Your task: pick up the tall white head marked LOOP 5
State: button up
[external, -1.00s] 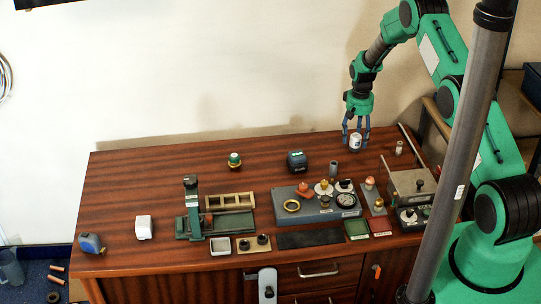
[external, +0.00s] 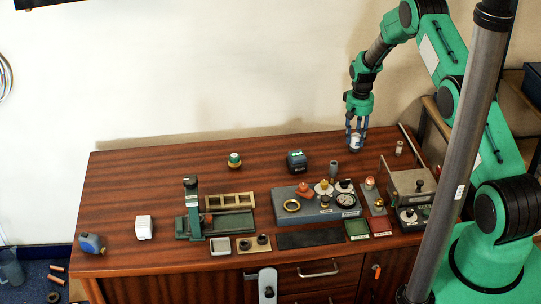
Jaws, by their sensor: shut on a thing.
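A small white head (external: 355,140) is between the fingers of my gripper (external: 356,143) at the back right of the wooden bench. My gripper points down and is shut on it. The fingers cover much of its sides, and its marking is too small to read. I cannot tell whether its base touches the bench top.
A grey block (external: 318,211) with gauges, a brass ring and coloured knobs stands in front of my gripper. A dark box (external: 297,160) is to its left, and a small pale fitting (external: 399,148) to its right. The bench's back left (external: 150,175) is clear.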

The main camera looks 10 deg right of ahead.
aim_at(356, 135)
jog(key=shift+c, duration=0.2)
jog(key=shift+r+p, duration=0.4)
jog(key=shift+r, duration=4.65)
jog(key=shift+o, duration=0.2)
